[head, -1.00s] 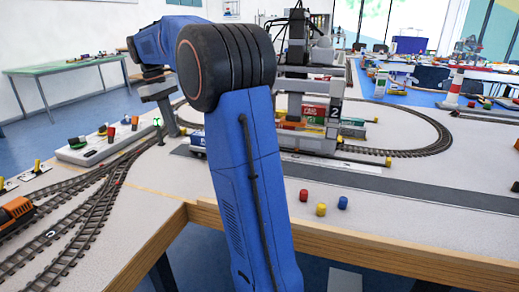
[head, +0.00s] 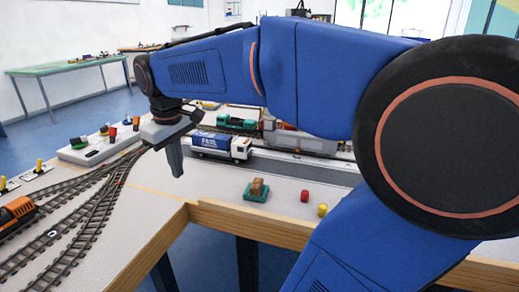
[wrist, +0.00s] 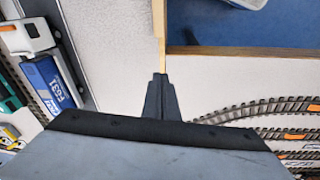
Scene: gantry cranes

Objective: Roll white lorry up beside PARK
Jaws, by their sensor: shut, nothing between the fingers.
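The white lorry (head: 240,149) has a white cab and a blue box body with white lettering. In the wrist view the lorry (wrist: 49,85) is at the left, cab uppermost. My gripper (head: 178,172) points down above the table, to the left of the lorry and apart from it. Its fingers (wrist: 160,78) are shut and empty, over bare table by the wooden edge. I cannot make out any PARK marking; my arm hides much of the right side.
A green block with a brown load (head: 256,190) sits near the front edge, with a red peg (head: 305,196) and a yellow peg (head: 322,210) to its right. Curving tracks and an orange locomotive (head: 17,214) are at left. A wooden rim (head: 250,223) borders the table.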

